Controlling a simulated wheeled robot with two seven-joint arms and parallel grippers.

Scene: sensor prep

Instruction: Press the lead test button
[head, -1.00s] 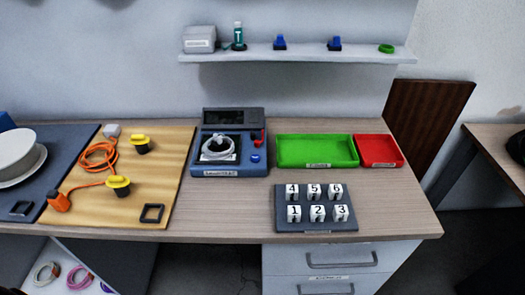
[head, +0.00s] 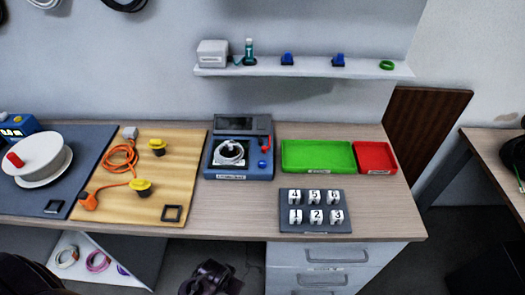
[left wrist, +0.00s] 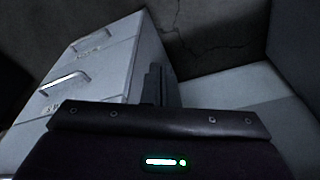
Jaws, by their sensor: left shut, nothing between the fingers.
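The blue tester (head: 238,172) stands on the bench against the wall, with a dark screen at its back. A coiled white lead (head: 230,152) lies in its recess. A round blue button (head: 262,164) is on its front right, with a small red part (head: 265,149) behind it. My left gripper (head: 208,275) is low in front of the bench, below the worktop and well apart from the tester. It is shut and empty; its fingers also show in the left wrist view (left wrist: 155,85), facing the drawers. My right gripper is not in view.
A green tray (head: 318,170) and a red tray (head: 376,171) stand right of the tester. A dark plate with numbered white cubes (head: 315,226) lies in front. A wooden board (head: 168,190) with an orange cord lies left. Drawers (head: 340,255) sit under the worktop.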

